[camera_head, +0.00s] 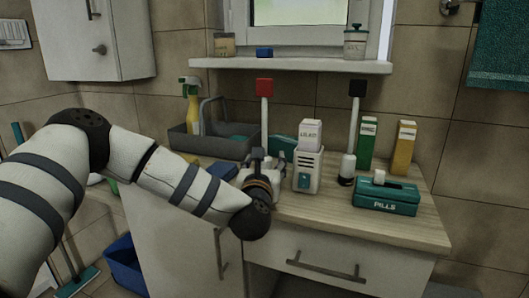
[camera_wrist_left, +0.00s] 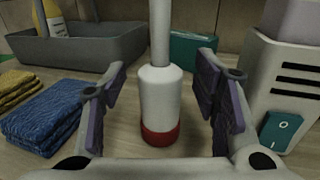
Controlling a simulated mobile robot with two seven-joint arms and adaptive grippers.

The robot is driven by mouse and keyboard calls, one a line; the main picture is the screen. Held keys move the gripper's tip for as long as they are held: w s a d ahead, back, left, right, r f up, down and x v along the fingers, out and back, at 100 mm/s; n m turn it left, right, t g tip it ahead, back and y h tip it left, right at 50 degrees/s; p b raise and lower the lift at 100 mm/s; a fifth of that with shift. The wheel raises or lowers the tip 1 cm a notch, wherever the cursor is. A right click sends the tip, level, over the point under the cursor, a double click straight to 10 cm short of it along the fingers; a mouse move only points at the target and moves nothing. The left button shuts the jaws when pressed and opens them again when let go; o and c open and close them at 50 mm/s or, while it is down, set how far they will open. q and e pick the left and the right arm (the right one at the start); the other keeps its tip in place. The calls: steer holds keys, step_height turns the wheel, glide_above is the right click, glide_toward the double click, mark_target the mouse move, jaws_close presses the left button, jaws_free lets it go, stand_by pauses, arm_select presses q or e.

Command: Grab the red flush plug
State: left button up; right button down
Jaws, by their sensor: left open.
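The red flush plug stands upright on the wooden counter. In the head view its red square top (camera_head: 264,87) and white rod show, and its lower part is hidden behind my left gripper (camera_head: 262,163). In the left wrist view its white body with a red base band (camera_wrist_left: 160,105) stands between the two fingers of my left gripper (camera_wrist_left: 160,88). The fingers are open, one on each side, with a visible gap to the body on both sides. My right gripper is not in view.
A similar plug with a black top (camera_head: 357,88) stands further right. A white box-shaped device (camera_head: 308,171) is close to the right of my gripper. A grey caddy (camera_head: 208,143) is behind left, and folded blue cloth (camera_wrist_left: 43,122) lies left. A green pills box (camera_head: 386,196) sits front right.

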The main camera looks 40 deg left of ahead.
arm_select(q)
steer(key=c, duration=1.3)
